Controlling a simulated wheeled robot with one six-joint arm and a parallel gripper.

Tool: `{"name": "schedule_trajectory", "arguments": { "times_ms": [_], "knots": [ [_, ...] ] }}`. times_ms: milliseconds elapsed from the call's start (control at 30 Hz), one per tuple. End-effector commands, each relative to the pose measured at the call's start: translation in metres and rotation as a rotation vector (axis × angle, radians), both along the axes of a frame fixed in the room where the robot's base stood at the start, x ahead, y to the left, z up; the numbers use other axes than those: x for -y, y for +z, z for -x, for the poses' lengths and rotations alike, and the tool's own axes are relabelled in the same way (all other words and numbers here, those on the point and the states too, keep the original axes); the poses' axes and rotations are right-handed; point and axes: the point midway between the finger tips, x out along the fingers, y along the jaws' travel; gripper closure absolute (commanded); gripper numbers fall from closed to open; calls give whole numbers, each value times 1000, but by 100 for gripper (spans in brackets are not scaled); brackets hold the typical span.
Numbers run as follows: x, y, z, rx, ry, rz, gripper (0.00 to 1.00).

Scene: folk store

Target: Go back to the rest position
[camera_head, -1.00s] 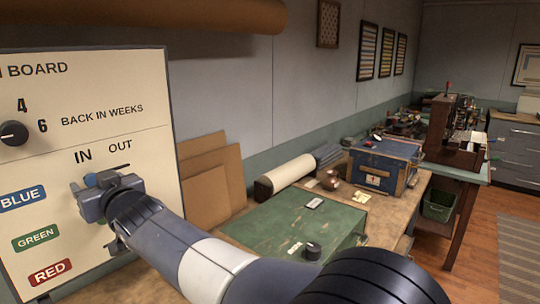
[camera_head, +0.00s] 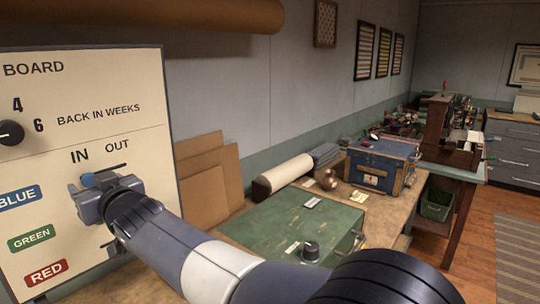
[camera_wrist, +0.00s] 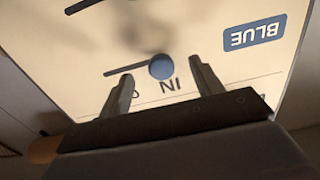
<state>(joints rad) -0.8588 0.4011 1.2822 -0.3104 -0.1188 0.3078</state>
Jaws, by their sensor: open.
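My gripper (camera_wrist: 160,85) is open and empty in the wrist view, its two fingers apart in front of the cream board (camera_wrist: 190,30). A round blue knob or peg (camera_wrist: 162,67) shows between the fingers, close to the "IN" lettering; I cannot tell whether anything touches it. In the head view my gripper (camera_head: 95,190) is at the board (camera_head: 100,75), below "IN" and right of the blue label (camera_head: 18,198). A bit of blue shows at the gripper's top. The fingertips are mostly hidden there.
A green metal case (camera_head: 295,222) sits on the workbench right of my arm. Brown cardboard sheets (camera_head: 205,195) lean on the wall, beside a white roll (camera_head: 285,175). A blue box (camera_head: 380,165) stands farther back. Wooden floor (camera_head: 475,240) is open at the right.

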Motion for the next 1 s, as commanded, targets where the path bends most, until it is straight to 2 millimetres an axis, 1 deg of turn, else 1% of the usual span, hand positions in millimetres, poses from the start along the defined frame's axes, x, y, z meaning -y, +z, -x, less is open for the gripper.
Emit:
{"name": "schedule_trajectory", "arguments": {
  "times_ms": [433, 600, 1000],
  "knots": [
    [52, 0, 42, 1, -1, -1, 38],
    [29, -1, 23, -1, 0, 2, 38],
    [-17, 1, -14, -1, 0, 2, 38]
  ]
}}
